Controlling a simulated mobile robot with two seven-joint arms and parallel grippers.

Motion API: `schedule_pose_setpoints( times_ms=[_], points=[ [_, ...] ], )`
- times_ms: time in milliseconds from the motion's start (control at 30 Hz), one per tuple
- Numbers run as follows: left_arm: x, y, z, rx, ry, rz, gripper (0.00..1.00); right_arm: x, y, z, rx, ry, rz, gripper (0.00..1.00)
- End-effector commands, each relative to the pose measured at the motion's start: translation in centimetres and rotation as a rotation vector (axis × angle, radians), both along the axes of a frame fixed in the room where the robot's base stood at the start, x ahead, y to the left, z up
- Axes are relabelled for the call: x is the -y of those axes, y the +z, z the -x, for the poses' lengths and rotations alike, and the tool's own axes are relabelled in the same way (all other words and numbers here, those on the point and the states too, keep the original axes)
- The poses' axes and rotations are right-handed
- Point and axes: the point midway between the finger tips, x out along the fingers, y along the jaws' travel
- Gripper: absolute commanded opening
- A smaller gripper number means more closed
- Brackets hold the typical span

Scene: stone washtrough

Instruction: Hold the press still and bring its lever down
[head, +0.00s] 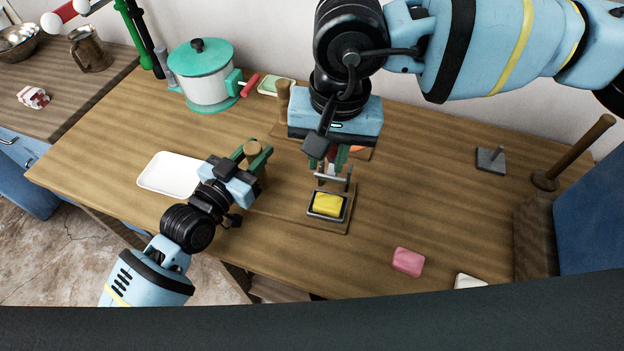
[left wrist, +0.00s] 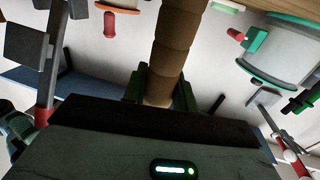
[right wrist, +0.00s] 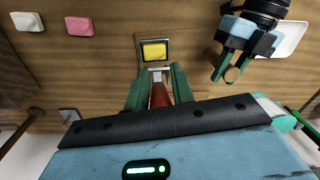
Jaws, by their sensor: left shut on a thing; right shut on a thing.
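The press has a wooden base (head: 338,225) on the table, with a yellow block (head: 327,204) in a metal frame at its front; the block also shows in the right wrist view (right wrist: 154,51). My right gripper (head: 330,160) is above and behind the frame, its green fingers shut on the red lever (right wrist: 159,95). My left gripper (head: 252,153) is shut around an upright round wooden post (left wrist: 164,60), left of the frame. The post's top shows between its fingers in the head view. My right gripper and arm hide much of the press's back.
A white tray (head: 165,176) lies beside my left gripper. A teal-lidded pot (head: 207,85) stands at the back left. A pink bar (head: 408,262) and a white bar (head: 470,282) lie front right. A grey block with a pin (head: 491,161) stands right; table between is clear.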

Motion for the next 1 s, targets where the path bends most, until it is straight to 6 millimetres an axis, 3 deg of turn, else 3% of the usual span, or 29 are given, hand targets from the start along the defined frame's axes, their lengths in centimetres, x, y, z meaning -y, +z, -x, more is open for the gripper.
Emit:
schedule_pose_setpoints(
  times_ms=[33,300,600,633,800,1000],
  points=[
    [0.1,0.3,0.0,0.011,-0.001,0.006,0.0,0.3,-1.2,0.1,-0.013,-0.006,0.012,0.13],
    [0.1,0.4,0.0,0.013,-0.001,0.008,0.0,-0.2,-2.2,1.3,-0.012,-0.007,0.011,0.13],
    [0.3,0.3,0.1,0.01,-0.005,0.008,0.0,-0.4,-2.4,1.7,-0.009,-0.008,0.008,0.12],
    [0.3,0.3,0.1,0.01,-0.006,0.009,0.0,-0.4,-2.3,1.7,-0.008,-0.008,0.008,0.24],
    [0.3,0.3,0.1,0.008,-0.006,0.008,0.0,-0.4,-2.2,1.7,-0.006,-0.005,0.006,0.47],
    [0.2,0.3,0.1,0.006,-0.003,0.006,0.0,-0.5,-2.0,1.8,-0.006,-0.004,0.006,0.49]
  ],
)
